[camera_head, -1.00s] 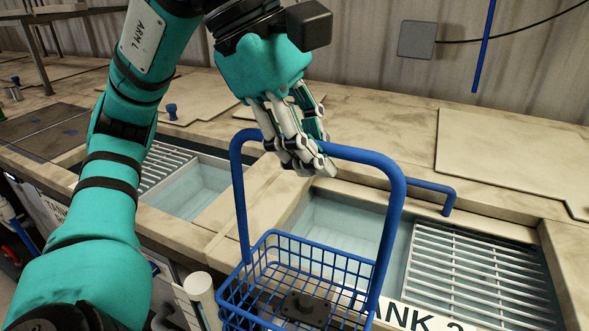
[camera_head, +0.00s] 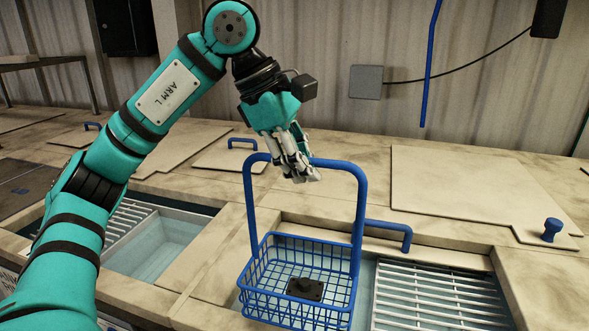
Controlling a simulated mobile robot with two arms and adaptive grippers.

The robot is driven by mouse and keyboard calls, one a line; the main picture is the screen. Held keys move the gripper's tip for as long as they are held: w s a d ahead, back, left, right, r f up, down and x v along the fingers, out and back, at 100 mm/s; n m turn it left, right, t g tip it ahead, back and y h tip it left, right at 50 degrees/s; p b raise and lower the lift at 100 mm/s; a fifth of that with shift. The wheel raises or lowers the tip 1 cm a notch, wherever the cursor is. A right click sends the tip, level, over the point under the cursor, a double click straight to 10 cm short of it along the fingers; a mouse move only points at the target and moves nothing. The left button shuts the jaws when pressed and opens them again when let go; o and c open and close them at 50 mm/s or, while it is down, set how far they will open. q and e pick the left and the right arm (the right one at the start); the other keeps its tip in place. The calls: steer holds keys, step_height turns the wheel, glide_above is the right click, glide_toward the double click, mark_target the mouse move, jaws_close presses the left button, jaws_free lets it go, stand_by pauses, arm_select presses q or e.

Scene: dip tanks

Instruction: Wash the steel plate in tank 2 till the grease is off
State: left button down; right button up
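My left gripper (camera_head: 297,168) is closed on the top bar of the tall handle of a blue wire basket (camera_head: 298,285). The basket hangs upright, with a small dark plate (camera_head: 304,290) with a raised middle lying on its mesh floor. Whether the dark look is grease I cannot tell. The basket appears over the near left part of a tank opening with pale blue liquid (camera_head: 364,285); its height above the liquid is unclear. The tank's number is not visible now. My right gripper is not in view.
A white slatted rack (camera_head: 440,295) lies at the tank's right. A second tank (camera_head: 155,248) with a rack is on the left. A blue bent rail (camera_head: 390,230) stands behind the basket. Flat lids (camera_head: 470,190) lie on the stained counter, one with a blue knob (camera_head: 551,229).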

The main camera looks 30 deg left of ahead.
arm_select(q)
steer(key=p, duration=0.3)
glide_above(315, 262)
steer(key=f+b, duration=0.6)
steer(key=f, duration=0.2)
steer(key=f+b, duration=0.6)
steer(key=f, duration=0.2)
steer(key=f+b, duration=0.6)
steer(key=f, duration=0.2)
steer(key=shift+s+a, duration=0.3)
steer(key=shift+a, duration=0.1)
steer(key=shift+r, duration=0.1)
